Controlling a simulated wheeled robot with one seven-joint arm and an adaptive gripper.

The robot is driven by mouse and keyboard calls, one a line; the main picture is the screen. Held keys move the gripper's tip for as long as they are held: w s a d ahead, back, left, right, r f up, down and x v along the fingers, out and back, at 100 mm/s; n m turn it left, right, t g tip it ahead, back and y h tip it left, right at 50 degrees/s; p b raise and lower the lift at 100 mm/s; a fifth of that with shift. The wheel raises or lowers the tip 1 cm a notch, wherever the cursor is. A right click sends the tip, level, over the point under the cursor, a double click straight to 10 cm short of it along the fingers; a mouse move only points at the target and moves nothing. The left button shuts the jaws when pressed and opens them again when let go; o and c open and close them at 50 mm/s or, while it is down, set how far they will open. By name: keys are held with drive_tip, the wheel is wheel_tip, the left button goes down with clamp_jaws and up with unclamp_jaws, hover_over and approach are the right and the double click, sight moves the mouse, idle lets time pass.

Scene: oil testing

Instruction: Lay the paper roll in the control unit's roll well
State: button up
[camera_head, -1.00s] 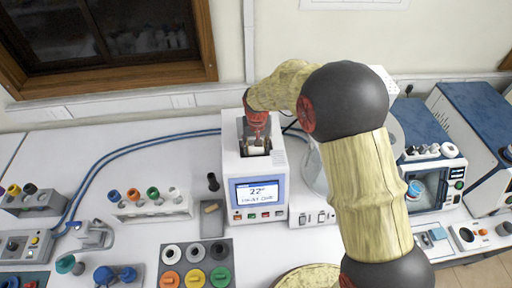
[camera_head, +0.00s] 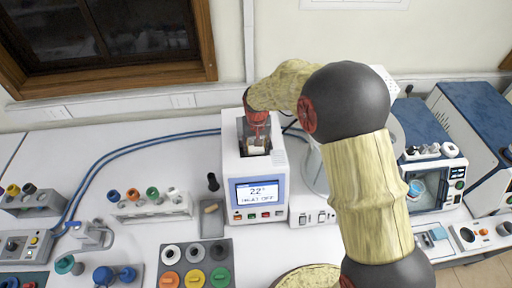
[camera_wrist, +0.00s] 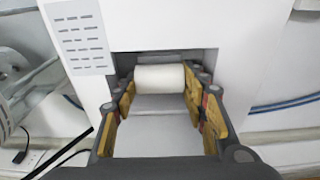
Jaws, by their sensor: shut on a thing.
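The paper roll (camera_wrist: 160,78) is a small white cylinder lying crosswise between my gripper's fingers in the wrist view. My gripper (camera_wrist: 163,93) is shut on the roll, with one finger pad at each end. It reaches down into the roll well (camera_head: 254,147), an opening in the top of the control unit (camera_head: 256,200), a white box with a lit screen. The roll is at the mouth of the well or inside it. Whether it touches the well floor cannot be told. In the head view my wrist partly covers the well.
A blue cable runs along the wall behind.

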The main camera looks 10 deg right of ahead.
sight(256, 151)
drive_tip(key=shift+f+b, duration=0.7)
drive_tip(key=shift+f, duration=0.25)
drive_tip(key=o, duration=0.9)
drive_tip(key=shift+f, duration=0.15)
drive_tip(key=shift+c, duration=0.2)
drive_tip(key=shift+s+r+p, duration=0.25)
drive_tip(key=shift+r+p, duration=0.7)
drive_tip(key=shift+r, duration=0.95)
drive_tip(key=shift+s+r+p, duration=0.2)
drive_tip(key=shift+r+p, duration=0.8)
drive_tip(key=shift+r, duration=0.95)
drive_tip(key=shift+s+r+p, duration=0.25)
drive_tip(key=shift+r+p, duration=0.7)
drive_tip(key=shift+r, duration=0.95)
